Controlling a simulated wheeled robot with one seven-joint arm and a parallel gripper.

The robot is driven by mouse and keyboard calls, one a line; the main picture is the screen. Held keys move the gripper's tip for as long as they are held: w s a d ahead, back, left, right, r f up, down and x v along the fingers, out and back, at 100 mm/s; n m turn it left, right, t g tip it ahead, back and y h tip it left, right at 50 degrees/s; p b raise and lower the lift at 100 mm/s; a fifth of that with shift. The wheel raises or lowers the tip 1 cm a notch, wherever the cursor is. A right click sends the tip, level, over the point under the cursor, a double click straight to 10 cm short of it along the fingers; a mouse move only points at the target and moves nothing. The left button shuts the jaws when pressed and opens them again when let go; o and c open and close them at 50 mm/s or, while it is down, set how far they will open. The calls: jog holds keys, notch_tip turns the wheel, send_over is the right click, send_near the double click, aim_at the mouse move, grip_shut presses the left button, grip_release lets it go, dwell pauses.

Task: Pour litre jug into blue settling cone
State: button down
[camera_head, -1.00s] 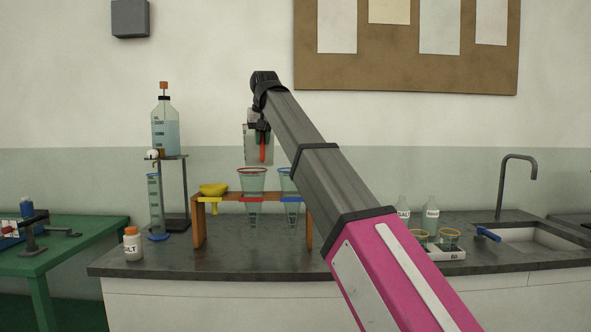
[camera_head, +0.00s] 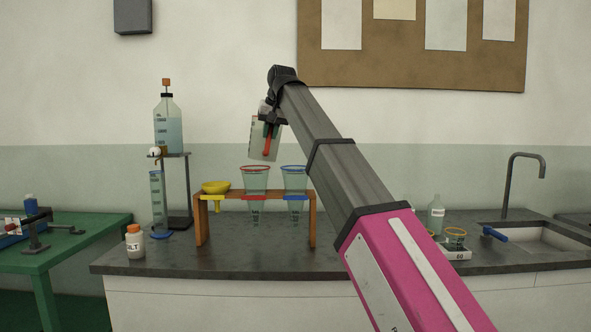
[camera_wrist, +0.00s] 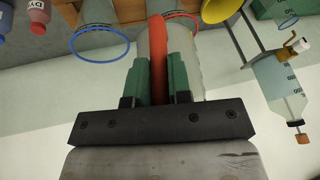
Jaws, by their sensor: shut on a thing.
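The litre jug (camera_head: 256,140) is a clear vessel with a red handle, held in the air above the rack, its top leaning a little right. My gripper (camera_head: 270,122) is shut on the handle; in the wrist view its green fingers (camera_wrist: 159,78) clamp the red handle (camera_wrist: 158,50). The blue settling cone (camera_head: 294,180), clear with a blue rim, stands in the wooden rack (camera_head: 201,225), right of and below the jug. Its rim also shows in the wrist view (camera_wrist: 73,47), left of the jug. I cannot make out the jug's contents.
The red-rimmed cone (camera_head: 255,182) sits in the rack below the jug, with a yellow funnel (camera_head: 215,187) to its left. A bottle (camera_head: 168,130) on a stand and a silt jar (camera_head: 135,243) are further left. The bench front is clear.

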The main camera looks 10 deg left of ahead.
jog(key=shift+w+d+f+m+g+y, duration=0.2)
jog(key=shift+d+g+y, duration=0.15)
jog(key=shift+y, duration=0.2)
jog(key=shift+w+d+f+m+g+y, duration=0.1)
jog(key=shift+w+d+g+y, duration=0.15)
jog(key=shift+d+y, duration=0.25)
jog(key=shift+w+d+y, duration=0.15)
jog(key=shift+d+y, duration=0.15)
jog(key=shift+y, duration=0.25)
jog(key=shift+w+d+r+m+g+y, duration=0.3)
jog(key=shift+d+r+g+y, duration=0.25)
jog(key=shift+y, duration=0.25)
dwell(0.6)
jog(key=shift+w+d+f+y+p, duration=0.1)
jog(key=shift+d+f+y+p, duration=0.2)
jog(key=shift+y+p, duration=0.6)
dwell(4.1)
